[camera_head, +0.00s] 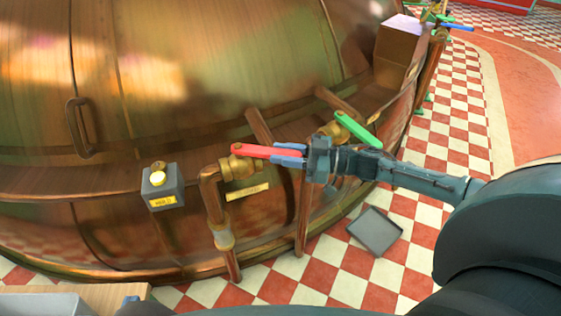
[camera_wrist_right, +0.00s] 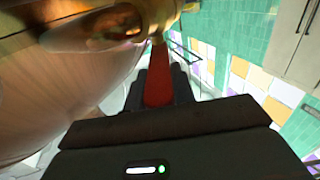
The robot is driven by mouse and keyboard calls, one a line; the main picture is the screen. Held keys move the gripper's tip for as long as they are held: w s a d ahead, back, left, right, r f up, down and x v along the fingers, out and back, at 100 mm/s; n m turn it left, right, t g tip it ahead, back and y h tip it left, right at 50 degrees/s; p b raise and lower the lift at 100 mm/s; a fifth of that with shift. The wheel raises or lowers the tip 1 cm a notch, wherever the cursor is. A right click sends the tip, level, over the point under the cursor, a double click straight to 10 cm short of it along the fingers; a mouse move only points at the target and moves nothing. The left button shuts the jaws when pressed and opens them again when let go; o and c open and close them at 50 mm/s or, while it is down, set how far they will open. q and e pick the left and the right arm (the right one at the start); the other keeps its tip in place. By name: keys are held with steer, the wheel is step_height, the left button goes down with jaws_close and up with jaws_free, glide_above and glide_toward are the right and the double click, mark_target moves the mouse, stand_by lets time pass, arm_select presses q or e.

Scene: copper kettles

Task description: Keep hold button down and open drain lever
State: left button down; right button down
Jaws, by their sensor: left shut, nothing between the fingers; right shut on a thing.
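The red drain lever (camera_head: 255,150) sits on a brass valve (camera_head: 233,167) and points right, roughly level. My right gripper (camera_head: 284,157) is shut on the lever's outer end. In the right wrist view the red lever (camera_wrist_right: 158,88) lies between the dark fingers. Of my left gripper (camera_head: 131,301), only a small blue and dark part shows at the bottom edge, below and apart from the button box; it is shut and empty.
A green lever (camera_head: 358,130) is just right of my right gripper. The large copper kettle (camera_head: 200,70) fills the upper left. A grey square plate (camera_head: 376,231) lies on the checkered floor. A wooden surface (camera_head: 110,293) shows at bottom left. Another valve with coloured levers is at top right.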

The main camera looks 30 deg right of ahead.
steer(key=shift+f, duration=0.1)
stand_by(0.3)
steer(key=c, duration=1.2)
jaws_free()
steer(key=shift+w, duration=0.1)
steer(key=shift+o, duration=0.2)
steer(key=v, duration=0.7)
steer(key=shift+d+p, duration=0.3)
steer(key=shift+p, duration=0.05)
steer(key=shift+c, duration=0.5)
